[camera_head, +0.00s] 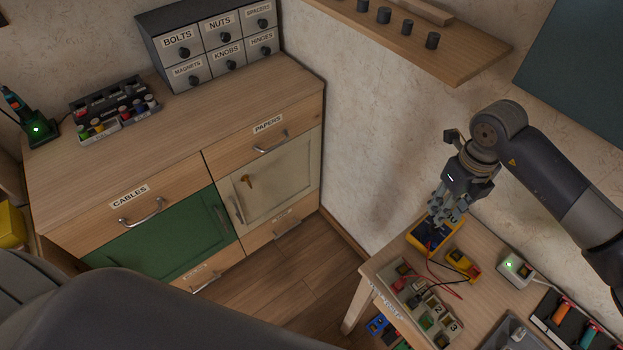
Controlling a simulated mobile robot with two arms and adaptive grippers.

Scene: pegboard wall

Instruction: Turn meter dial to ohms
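A yellow-framed device with a dark blue face (428,238), which looks like the meter, lies on the small wooden table at the lower right. Its dial and markings are hidden or too small to read. My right gripper (438,217) points down at its upper edge, with its fingers covering part of it. I cannot tell whether the fingers touch it or how far they are apart. Red and black leads (452,291) lie just in front of it. My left gripper is not in view.
A smaller yellow block (462,263) lies beside the meter. A numbered sorting tray (410,292), a white box with a green light (515,267) and a dark tool tray (562,322) crowd the table. A wall shelf (455,62) overhangs behind.

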